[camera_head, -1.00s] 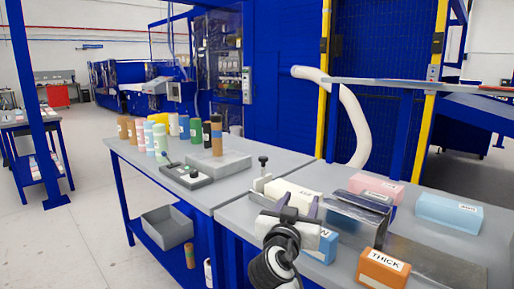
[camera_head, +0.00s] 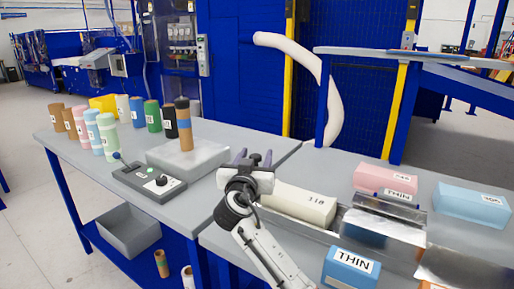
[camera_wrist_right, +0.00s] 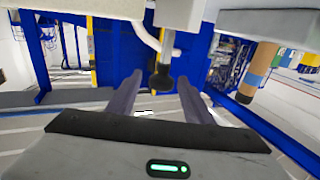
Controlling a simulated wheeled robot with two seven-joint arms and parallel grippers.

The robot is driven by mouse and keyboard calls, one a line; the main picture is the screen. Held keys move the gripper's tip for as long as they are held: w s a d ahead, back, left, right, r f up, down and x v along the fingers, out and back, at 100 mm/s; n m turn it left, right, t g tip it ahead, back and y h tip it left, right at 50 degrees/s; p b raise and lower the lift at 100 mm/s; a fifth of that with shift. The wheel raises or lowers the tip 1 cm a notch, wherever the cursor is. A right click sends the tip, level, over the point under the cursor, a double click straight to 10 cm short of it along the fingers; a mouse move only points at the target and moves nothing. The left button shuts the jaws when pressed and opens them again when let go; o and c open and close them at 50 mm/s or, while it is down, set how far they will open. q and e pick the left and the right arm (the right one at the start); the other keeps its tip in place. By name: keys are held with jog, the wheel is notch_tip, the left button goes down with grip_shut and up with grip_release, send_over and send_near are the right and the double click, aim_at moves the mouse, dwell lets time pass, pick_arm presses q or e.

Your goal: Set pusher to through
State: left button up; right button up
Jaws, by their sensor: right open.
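A black knob (camera_wrist_right: 161,82) on a short metal stem shows in the wrist view. I take it for the pusher's handle; the pusher's setting cannot be read. My right gripper (camera_head: 252,158) is open at the left end of the channel on the right table, beside a cream block (camera_head: 300,203). In the wrist view its two fingers (camera_wrist_right: 160,86) lie either side of the knob in the picture; I cannot tell whether they touch it. In the head view the gripper and wrist largely cover the knob and the pusher's base. My left gripper is out of view.
A metal press cover (camera_head: 385,225) spans the channel. A blue THIN block (camera_head: 350,268), a pink block (camera_head: 386,180) and a light blue block (camera_head: 470,205) lie around it. A control box (camera_head: 150,183), grey tray (camera_head: 190,158) and several coloured cylinders stand on the left table.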

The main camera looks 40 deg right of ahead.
jog(key=shift+x, duration=2.05)
grip_shut()
jog(key=shift+a, duration=0.1)
